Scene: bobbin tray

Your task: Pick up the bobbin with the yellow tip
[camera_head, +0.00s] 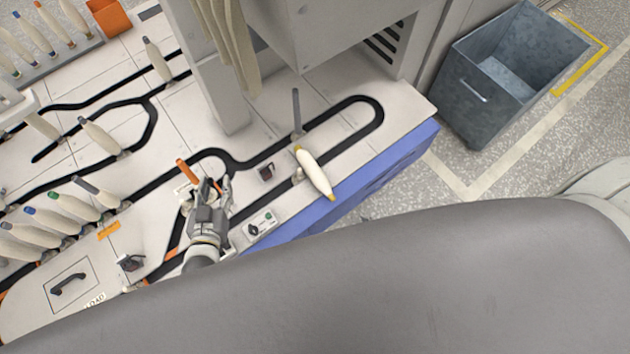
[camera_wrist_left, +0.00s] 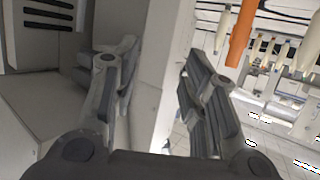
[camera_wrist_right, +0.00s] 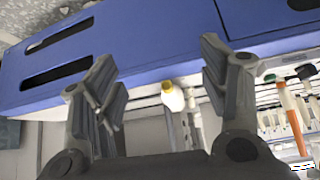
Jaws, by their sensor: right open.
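The bobbin with the yellow tip (camera_head: 316,172) is a white spindle near the blue front edge of the machine in the head view, beside the looped black track. In the right wrist view this bobbin (camera_wrist_right: 174,100) shows its yellow end between my right fingers, apart from both and beyond them. My right gripper (camera_wrist_right: 160,78) is open and empty; it does not show in the head view. My left gripper (camera_head: 207,186) is over the white deck beside an orange rod (camera_head: 187,171). In the left wrist view my left gripper (camera_wrist_left: 158,65) is open and empty.
Several other bobbins (camera_head: 70,206) stand at the left of the deck. A grey column (camera_head: 222,95) rises from the deck. A control box (camera_head: 261,224) is near the front edge. A blue-grey bin (camera_head: 470,130) stands on the floor at right.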

